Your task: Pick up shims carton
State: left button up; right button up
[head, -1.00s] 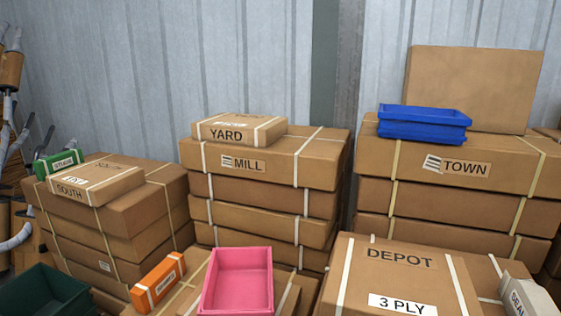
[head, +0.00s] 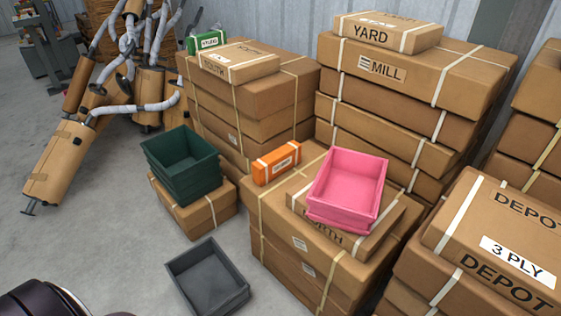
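Two small labelled cartons are in view, and neither label is clear enough for me to read as shims. An orange carton (head: 277,163) with white bands lies on the brown boxes, just left of a pink bin. Its white label has small blurred lettering. A green carton (head: 207,42) with a white label sits at the back left of a box stack, behind the SOUTH carton (head: 239,63). Neither of my grippers is in view.
The pink bin (head: 346,186) sits on the NORTH carton (head: 325,230). Dark green bins (head: 180,165) rest on a low box. A grey bin (head: 207,279) is on the floor. Tall stacks stand behind and right.

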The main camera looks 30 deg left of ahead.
aim_at(265, 168)
jog(key=z, duration=1.55)
jog(key=u, duration=2.4)
jog(key=i+j+z, duration=0.2)
jog(key=j+z, duration=0.2)
jog(key=i+j+z, duration=0.15)
jog(key=j+z, duration=0.6)
jog(key=i, duration=0.05)
